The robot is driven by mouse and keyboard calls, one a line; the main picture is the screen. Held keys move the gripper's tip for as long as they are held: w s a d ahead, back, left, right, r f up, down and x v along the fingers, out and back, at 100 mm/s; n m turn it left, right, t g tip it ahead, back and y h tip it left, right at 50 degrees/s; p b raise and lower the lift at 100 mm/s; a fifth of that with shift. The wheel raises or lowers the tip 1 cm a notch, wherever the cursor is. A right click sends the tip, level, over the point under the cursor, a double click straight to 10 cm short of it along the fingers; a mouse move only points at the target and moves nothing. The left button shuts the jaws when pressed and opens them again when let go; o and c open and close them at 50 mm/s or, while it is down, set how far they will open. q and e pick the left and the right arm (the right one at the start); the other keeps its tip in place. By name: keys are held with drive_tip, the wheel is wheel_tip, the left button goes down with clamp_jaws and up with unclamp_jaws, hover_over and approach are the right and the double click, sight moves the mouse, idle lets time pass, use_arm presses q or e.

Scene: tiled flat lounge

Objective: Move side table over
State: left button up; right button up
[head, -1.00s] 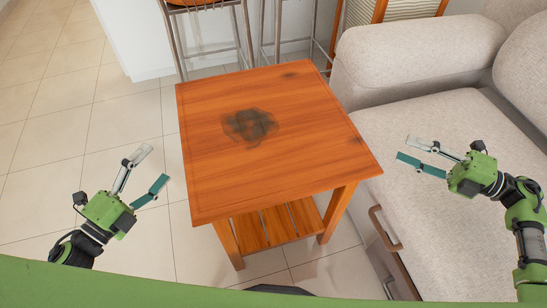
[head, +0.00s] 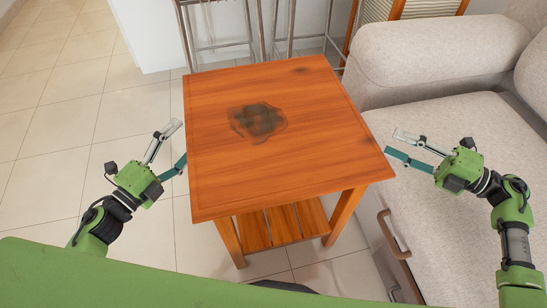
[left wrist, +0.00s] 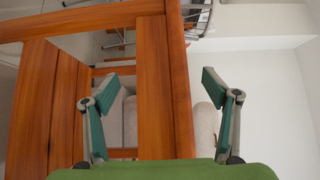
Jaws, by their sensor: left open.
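The orange-brown wooden side table (head: 270,180) stands upright in the middle of the head view, with a dark stain on its top and a slatted lower shelf. My left gripper (head: 178,146) is open at the table's left edge, one fingertip very near or touching it. In the left wrist view the open fingers of my left gripper (left wrist: 158,88) flank a wooden part of the table (left wrist: 153,60); the depth between them is unclear. My right gripper (head: 394,145) is open and empty, close to the table's right edge, over the sofa side.
A light grey sofa (head: 450,110) stands close along the table's right side, with a drawer handle (head: 392,235) low on its front. Metal stool legs (head: 232,35) and a white counter (head: 147,35) are behind. Tiled floor (head: 60,130) is clear on the left.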

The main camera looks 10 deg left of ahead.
sight(200, 120)
use_arm(q)
drive_tip(key=x, duration=0.7)
drive_tip(key=shift+w+d, duration=0.15)
drive_tip(key=shift+w, duration=0.25)
use_arm(e)
drive_tip(key=x, duration=0.7)
drive_tip(key=shift+w+a, duration=0.2)
drive_tip(key=shift+a, duration=0.2)
use_arm(q)
drive_tip(key=c, duration=0.8)
use_arm(e)
drive_tip(key=c, duration=0.8)
use_arm(q)
drive_tip(key=c, duration=0.6)
use_arm(e)
clamp_jaws()
use_arm(q)
drive_tip(key=c, duration=0.8)
drive_tip(key=shift+o, duration=0.2)
drive_tip(key=shift+w+r, duration=0.1)
drive_tip(key=shift+r, duration=0.3)
use_arm(e)
drive_tip(key=shift+w+r, duration=0.1)
drive_tip(key=shift+r, duration=0.3)
